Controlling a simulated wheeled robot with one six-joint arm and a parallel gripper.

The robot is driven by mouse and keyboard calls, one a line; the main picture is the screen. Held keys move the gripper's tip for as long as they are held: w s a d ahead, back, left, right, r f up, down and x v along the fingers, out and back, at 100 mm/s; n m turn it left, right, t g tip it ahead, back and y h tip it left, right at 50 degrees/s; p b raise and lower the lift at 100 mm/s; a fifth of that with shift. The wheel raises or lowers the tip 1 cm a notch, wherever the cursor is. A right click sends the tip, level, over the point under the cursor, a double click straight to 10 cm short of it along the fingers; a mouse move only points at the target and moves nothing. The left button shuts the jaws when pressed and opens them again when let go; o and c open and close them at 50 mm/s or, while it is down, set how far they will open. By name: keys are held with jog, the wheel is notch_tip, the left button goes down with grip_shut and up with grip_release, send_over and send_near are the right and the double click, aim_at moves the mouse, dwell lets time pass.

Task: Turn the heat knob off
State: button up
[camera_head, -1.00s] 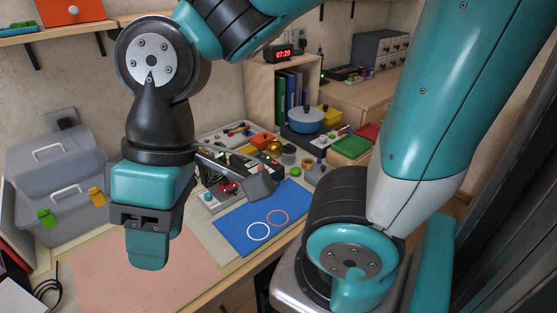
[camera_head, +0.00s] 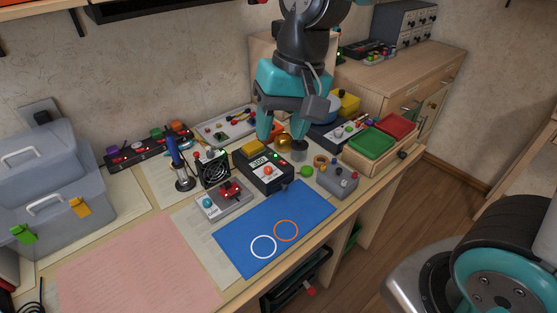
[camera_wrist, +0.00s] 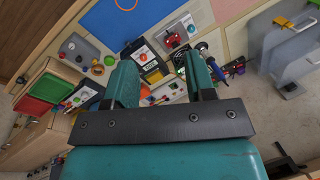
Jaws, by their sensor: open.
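A black box (camera_head: 264,172) with a small green display and a yellow block on its top stands mid-bench. An orange-red knob (camera_head: 267,171) shows on its front; I take this as the heat knob, but its pointer is too small to read. The box also shows in the wrist view (camera_wrist: 150,62), with the orange knob (camera_wrist: 143,57) beyond my fingers. My gripper (camera_head: 282,136) points down above and just behind the box. Its two teal fingers are apart with nothing held between them, and it appears clear of the knob.
A soldering iron in a stand (camera_head: 183,172), a small fan (camera_head: 212,168) and a grey box with a red part (camera_head: 224,200) stand left. Green and red bins (camera_head: 371,143) stand right. The blue mat (camera_head: 300,207) is clear.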

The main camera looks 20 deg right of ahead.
jog(key=w+d+f+m+h, duration=0.1)
jog(key=w+f+m, duration=0.2)
jog(key=w+m, duration=0.5)
jog(key=m+h+p, duration=0.2)
jog(key=m, duration=0.3)
send_near(268, 168)
notch_tip(268, 168, down, 9)
jog(key=shift+w+d+f+p, duration=0.1)
jog(key=shift+p, duration=0.7)
jog(key=shift+c, duration=0.2)
jog(key=c, duration=0.9)
